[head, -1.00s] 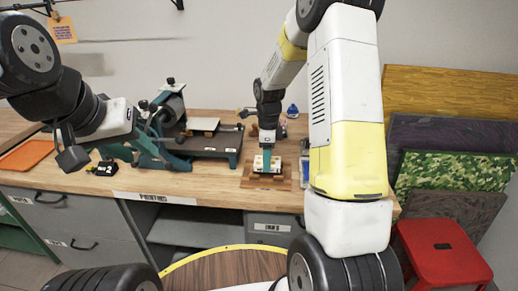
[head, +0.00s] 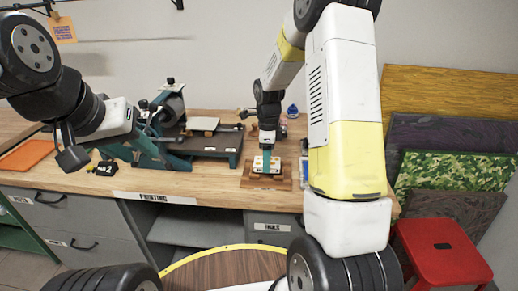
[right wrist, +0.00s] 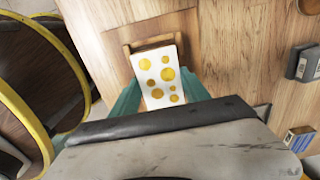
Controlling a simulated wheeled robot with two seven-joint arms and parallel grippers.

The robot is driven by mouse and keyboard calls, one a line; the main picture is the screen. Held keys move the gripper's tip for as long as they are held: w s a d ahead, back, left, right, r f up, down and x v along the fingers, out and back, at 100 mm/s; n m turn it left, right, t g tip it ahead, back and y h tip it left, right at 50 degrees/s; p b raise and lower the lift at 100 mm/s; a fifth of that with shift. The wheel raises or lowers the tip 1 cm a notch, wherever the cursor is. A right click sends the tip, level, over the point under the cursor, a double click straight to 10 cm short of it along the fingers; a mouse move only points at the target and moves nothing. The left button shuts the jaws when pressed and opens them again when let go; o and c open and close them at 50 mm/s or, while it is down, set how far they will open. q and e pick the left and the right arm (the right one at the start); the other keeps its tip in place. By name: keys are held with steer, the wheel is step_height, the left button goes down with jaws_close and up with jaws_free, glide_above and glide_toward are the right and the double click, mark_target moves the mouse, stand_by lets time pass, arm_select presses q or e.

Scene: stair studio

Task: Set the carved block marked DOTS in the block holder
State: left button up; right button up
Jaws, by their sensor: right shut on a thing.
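The carved block marked DOTS (right wrist: 158,75) shows a white face with several yellow dots in the right wrist view. My right gripper (head: 266,164) is shut on it, with teal fingers at its sides. The block holder (right wrist: 150,42) is a wooden frame directly at the block's far end; its rim and corner posts show. The block overlaps the holder in the picture; I cannot tell whether it is seated or just above, as its underside is hidden. My left gripper (head: 112,150) hangs at the left before the press, away from the block; its fingers are not clear.
A teal press (head: 205,140) stands on the wooden workbench (head: 180,184), left of the holder. A black number tag (head: 103,168) lies near the left gripper. Small items stand behind and right of the holder. A red stool (head: 440,255) stands at the right.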

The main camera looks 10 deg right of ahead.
steer(key=shift+f, duration=1.05)
steer(key=o, duration=1.5)
steer(key=shift+r, duration=4)
